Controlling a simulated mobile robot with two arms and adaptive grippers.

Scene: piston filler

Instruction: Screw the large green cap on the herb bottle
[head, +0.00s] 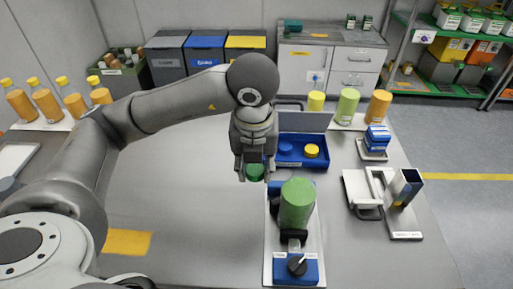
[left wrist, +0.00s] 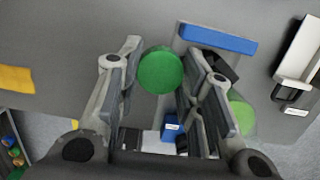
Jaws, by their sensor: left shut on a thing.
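My left gripper (head: 255,172) is shut on the large green cap (head: 255,173), holding it above the table. In the left wrist view the round green cap (left wrist: 160,70) sits between the two fingers (left wrist: 155,85). The herb bottle (head: 297,205), a green cylinder, stands upright in a dark clamp on the filling station (head: 271,245). The cap is apart from the bottle, up and to its left in the head view. A pale green shape (left wrist: 242,117) shows beside the right finger in the wrist view; I cannot tell which bottle it is. My right gripper is not in view.
A blue tray (head: 322,164) with a blue cap and a yellow cap lies behind the station. A blue knob block (head: 309,272) is at its front. A white device (head: 358,185) stands at right. Several filled bottles (head: 45,102) stand at left. The table's middle left is clear.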

